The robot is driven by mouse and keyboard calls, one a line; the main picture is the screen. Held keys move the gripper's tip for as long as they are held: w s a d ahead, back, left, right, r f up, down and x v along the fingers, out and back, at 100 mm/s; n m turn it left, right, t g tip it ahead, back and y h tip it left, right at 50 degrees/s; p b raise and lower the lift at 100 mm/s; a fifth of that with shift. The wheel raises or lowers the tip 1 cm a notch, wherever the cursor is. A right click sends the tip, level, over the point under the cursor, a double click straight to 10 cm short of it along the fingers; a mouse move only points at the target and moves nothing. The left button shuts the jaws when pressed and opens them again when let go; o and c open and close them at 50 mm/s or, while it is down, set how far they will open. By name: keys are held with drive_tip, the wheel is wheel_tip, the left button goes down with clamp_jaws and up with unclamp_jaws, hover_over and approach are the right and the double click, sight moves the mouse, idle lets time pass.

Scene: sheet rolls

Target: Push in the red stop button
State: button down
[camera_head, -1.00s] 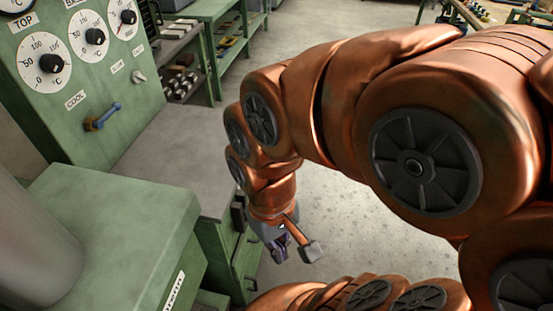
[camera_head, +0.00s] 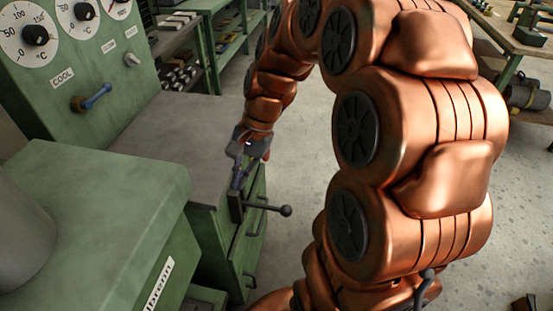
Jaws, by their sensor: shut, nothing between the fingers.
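My gripper (camera_head: 238,180) points down beside the right end of the grey worktop, in front of the green drawer cabinet. Its fingers look shut and empty, close to a black lever (camera_head: 268,208) with a ball knob. I cannot tell whether they touch the lever's mount. My copper arm covers much of the middle and right of the picture.
A green control panel (camera_head: 75,65) with dials and a blue-handled switch (camera_head: 92,98) stands at the upper left. A green machine housing (camera_head: 95,205) fills the lower left. The grey worktop (camera_head: 175,135) is bare. Shelves stand behind; speckled floor shows at right.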

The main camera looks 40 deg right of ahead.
drive_tip(key=w+d+f+m+t+b, duration=0.2)
drive_tip(key=d+f+m, duration=0.3)
drive_tip(key=d, duration=0.5)
drive_tip(key=w+d+f+m+t+y+b, duration=0.1)
drive_tip(key=w+d+f+m+t+b, duration=0.2)
drive_tip(key=d, duration=0.8)
drive_tip(key=w+d+f+m+t+b, duration=0.2)
drive_tip(key=w+d+f+m, duration=0.4)
drive_tip(key=d, duration=0.5)
drive_tip(key=f+m+b, duration=0.1)
drive_tip(key=m, duration=0.1)
drive_tip(key=shift+w+d+f+m+t, duration=0.15)
drive_tip(key=shift+w+f+m+t, duration=0.15)
drive_tip(key=shift+f+m, duration=0.1)
drive_tip(key=w+a+r+x, duration=0.1)
drive_tip(key=r+x, duration=0.1)
drive_tip(key=x, duration=1.1)
drive_tip(key=shift+a+b, duration=0.3)
drive_tip(key=shift+b, duration=0.15)
drive_tip(key=shift+w+r, duration=0.1)
drive_tip(key=shift+r, duration=0.1)
